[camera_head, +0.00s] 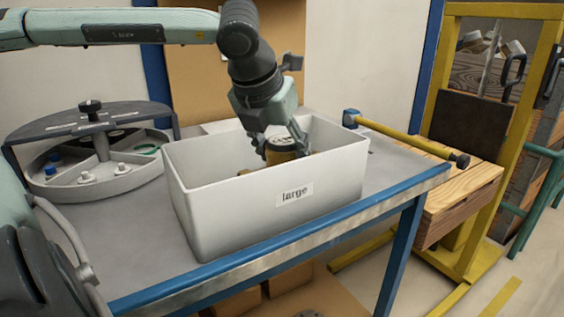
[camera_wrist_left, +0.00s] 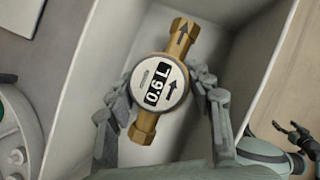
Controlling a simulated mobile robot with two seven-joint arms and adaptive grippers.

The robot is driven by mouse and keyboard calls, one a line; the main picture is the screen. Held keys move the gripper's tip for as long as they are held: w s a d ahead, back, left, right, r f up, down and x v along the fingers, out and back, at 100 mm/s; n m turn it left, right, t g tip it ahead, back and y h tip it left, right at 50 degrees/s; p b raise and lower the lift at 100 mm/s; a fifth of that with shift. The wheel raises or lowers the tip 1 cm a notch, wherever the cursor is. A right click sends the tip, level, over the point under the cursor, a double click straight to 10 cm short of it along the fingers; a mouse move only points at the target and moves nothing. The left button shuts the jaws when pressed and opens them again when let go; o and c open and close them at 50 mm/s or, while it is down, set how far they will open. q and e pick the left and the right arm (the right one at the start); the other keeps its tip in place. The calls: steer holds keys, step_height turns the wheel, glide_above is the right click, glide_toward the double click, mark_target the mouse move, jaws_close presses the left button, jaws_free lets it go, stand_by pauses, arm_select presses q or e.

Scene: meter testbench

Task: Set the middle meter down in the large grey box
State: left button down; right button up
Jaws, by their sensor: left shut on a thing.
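The middle meter is a brass water meter with a round white dial reading 1.90. It shows in the left wrist view (camera_wrist_left: 157,68) and, partly hidden, in the head view (camera_head: 280,144). My left gripper (camera_head: 284,152) points down into the large grey box (camera_head: 240,210), labelled "large". In the left wrist view its fingers (camera_wrist_left: 160,88) are shut on the meter's round body from both sides. The meter is inside the box walls; I cannot tell whether it touches the floor. My right gripper (camera_wrist_left: 297,134) shows small at the right of the left wrist view, its dark fingers apart.
The box stands on a grey table with a blue edge (camera_head: 275,258). A round divided tray (camera_head: 104,175) with small fittings and a green ring stands left of it. A yellow bar (camera_head: 405,137) lies at the right. A yellow frame (camera_head: 480,150) stands beyond the table.

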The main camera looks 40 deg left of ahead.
arm_select(q)
steer(key=shift+f, duration=0.95)
arm_select(e)
steer(key=shift+f, duration=0.15)
arm_select(q)
steer(key=shift+f, duration=0.1)
steer(key=c, duration=0.7)
jaws_free()
steer(key=shift+o, duration=0.3)
steer(key=shift+f, duration=0.1)
steer(key=shift+r, duration=0.2)
steer(key=v, duration=1.2)
arm_select(e)
steer(key=shift+w+r, duration=0.15)
steer(key=shift+r, duration=0.25)
